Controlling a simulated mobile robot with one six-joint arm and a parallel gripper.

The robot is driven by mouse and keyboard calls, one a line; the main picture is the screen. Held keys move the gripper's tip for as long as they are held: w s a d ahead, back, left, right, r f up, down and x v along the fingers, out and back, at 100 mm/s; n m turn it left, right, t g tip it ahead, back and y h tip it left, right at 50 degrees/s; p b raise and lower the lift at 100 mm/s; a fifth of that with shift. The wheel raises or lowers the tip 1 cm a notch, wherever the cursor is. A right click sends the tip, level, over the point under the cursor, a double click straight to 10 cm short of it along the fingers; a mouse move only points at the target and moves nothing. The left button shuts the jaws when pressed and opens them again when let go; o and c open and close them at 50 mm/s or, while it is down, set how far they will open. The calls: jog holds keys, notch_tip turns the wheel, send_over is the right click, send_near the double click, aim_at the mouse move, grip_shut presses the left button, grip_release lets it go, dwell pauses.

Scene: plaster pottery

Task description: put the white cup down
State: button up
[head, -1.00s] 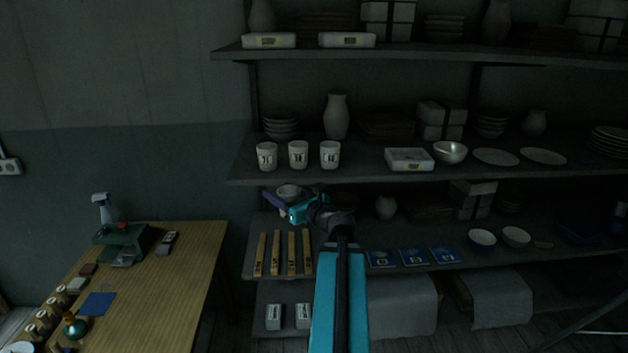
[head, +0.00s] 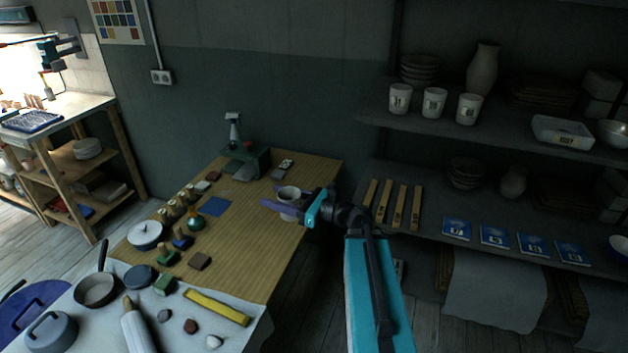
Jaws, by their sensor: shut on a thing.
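The white cup (head: 289,193) is between the fingers of my gripper (head: 284,203), which is shut on it. The cup looks upright. In the picture it overlaps the right part of the wooden table (head: 255,235). I cannot tell how high it is above the tabletop. The purple fingers reach to the left past the cup and hide part of its side.
A green scale-like device (head: 246,163) and a spray bottle (head: 233,130) stand at the table's back. A shelf with white cups (head: 434,102) stands right. The table's right middle looks bare.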

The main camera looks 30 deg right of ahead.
jog(key=a+f+n+g+y, duration=0.1)
jog(key=a+f+g+y, duration=0.1)
jog(key=a, duration=0.5)
jog(key=s+a+f+n+g+y+b, duration=0.1)
jog(key=a+f+n+g+y, duration=0.1)
jog(key=a, duration=0.5)
jog(key=shift+s+f+n, duration=0.25)
jog(key=shift+f+n, duration=0.05)
jog(key=shift+f, duration=0.15)
jog(key=shift+a, duration=0.2)
